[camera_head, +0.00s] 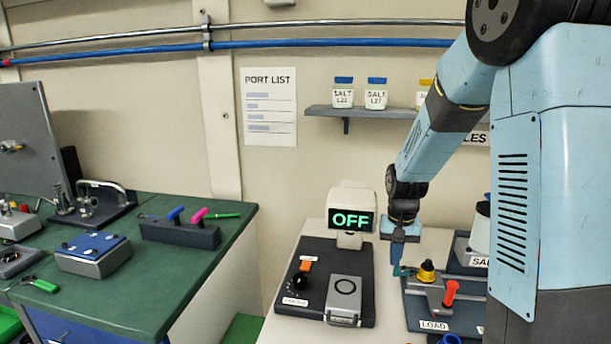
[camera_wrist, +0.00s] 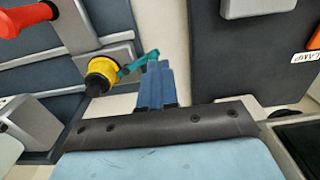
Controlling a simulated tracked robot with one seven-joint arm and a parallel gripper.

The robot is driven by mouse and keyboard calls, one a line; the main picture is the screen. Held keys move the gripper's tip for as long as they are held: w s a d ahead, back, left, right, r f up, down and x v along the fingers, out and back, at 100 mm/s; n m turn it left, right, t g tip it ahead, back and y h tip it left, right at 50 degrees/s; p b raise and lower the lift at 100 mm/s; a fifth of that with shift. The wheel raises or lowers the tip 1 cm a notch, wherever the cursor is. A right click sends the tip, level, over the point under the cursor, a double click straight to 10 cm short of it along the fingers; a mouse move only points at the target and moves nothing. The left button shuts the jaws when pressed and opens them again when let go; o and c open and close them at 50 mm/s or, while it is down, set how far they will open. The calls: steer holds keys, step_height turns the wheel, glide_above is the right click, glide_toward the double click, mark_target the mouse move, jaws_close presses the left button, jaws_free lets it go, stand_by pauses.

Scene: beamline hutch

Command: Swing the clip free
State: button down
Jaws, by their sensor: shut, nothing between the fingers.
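The teal clip (camera_head: 403,271) is a thin bar reaching left from the yellow-and-black knob (camera_head: 427,271) on the grey LOAD fixture (camera_head: 433,295). In the wrist view the clip (camera_wrist: 140,63) runs from the yellow knob (camera_wrist: 101,75) to the fingertips. My gripper (camera_head: 398,268) points down at the clip's free end, its blue fingers shut and empty. In the wrist view my gripper (camera_wrist: 156,66) overlaps the clip's end; I cannot tell whether they touch.
A red-handled lever (camera_head: 450,292) stands right of the knob. Left of my gripper, a black panel (camera_head: 313,270) bears a grey box (camera_head: 344,298), an orange switch (camera_head: 306,265) and a screen reading OFF (camera_head: 351,219). A green bench (camera_head: 160,285) stands further left.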

steer(key=shift+s+d, duration=0.1)
steer(key=shift+s, duration=0.7)
steer(key=shift+s+d, duration=0.25)
steer(key=shift+s, duration=0.2)
steer(key=shift+s, duration=0.1)
steer(key=shift+s+d, duration=0.4)
steer(key=shift+s, duration=0.05)
steer(key=shift+s+d, duration=0.15)
stand_by(0.5)
steer(key=shift+s+d, duration=0.3)
steer(key=shift+d, duration=0.1)
steer(key=shift+d, duration=0.1)
